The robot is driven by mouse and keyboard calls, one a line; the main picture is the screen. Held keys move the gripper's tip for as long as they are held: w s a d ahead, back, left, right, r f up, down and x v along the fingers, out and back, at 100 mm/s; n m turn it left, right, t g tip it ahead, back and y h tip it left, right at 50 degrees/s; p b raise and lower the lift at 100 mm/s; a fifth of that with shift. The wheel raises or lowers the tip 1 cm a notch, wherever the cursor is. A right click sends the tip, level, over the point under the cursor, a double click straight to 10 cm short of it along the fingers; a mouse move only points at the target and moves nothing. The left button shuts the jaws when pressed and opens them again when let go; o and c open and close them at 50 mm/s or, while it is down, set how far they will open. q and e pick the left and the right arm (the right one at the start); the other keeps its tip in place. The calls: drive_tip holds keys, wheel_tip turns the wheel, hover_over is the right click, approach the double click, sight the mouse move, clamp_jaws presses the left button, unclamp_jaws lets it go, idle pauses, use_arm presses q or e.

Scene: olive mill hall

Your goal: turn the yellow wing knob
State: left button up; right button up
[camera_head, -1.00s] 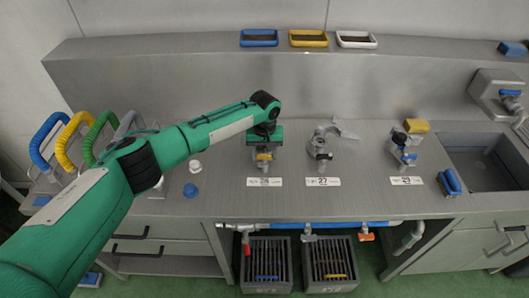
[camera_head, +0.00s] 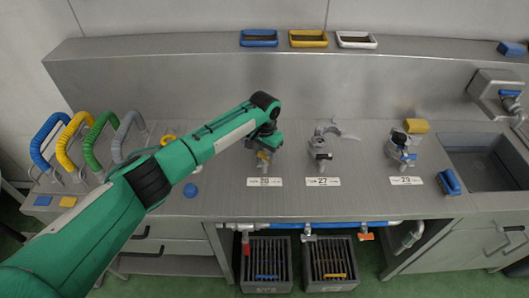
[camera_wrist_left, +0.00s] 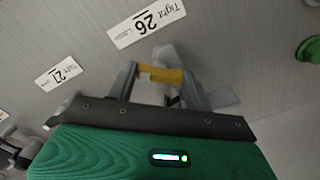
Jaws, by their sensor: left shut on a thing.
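The yellow wing knob (camera_wrist_left: 160,74) sits on the valve at the label marked 26 (camera_wrist_left: 147,22). In the wrist view my left gripper (camera_wrist_left: 163,84) has one finger at each end of the knob and is shut on it. In the head view the gripper (camera_head: 264,150) is over the valve behind label 26 (camera_head: 264,182), and the knob is mostly hidden there. The valve body shows only partly behind the knob. My right gripper is in neither view.
Valve 27 (camera_head: 320,147) and valve 29 (camera_head: 400,150) stand to the right, with a sink (camera_head: 490,165) beyond. Several coloured hoop handles (camera_head: 42,142) stand at the left. A blue cap (camera_head: 190,190) lies near the front edge. A raised shelf (camera_head: 200,43) runs behind.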

use_arm(q)
drive_tip(key=m, duration=0.3)
drive_tip(key=shift+m, duration=0.4)
drive_tip(key=m, duration=0.4)
drive_tip(key=shift+r+m, duration=0.1)
drive_tip(key=shift+m, duration=0.2)
drive_tip(key=m, duration=0.7)
drive_tip(key=shift+w+b, duration=0.1)
drive_tip(key=shift+b, duration=0.3)
drive_tip(key=m, duration=0.3)
drive_tip(key=shift+m+b, duration=0.3)
drive_tip(key=shift+m, duration=0.1)
drive_tip(key=m, duration=0.2)
drive_tip(key=shift+m, duration=0.4)
drive_tip(key=m+b, duration=0.1)
drive_tip(key=m, duration=0.2)
drive_tip(key=shift+m+b, duration=0.55)
drive_tip(key=shift+m, duration=1.15)
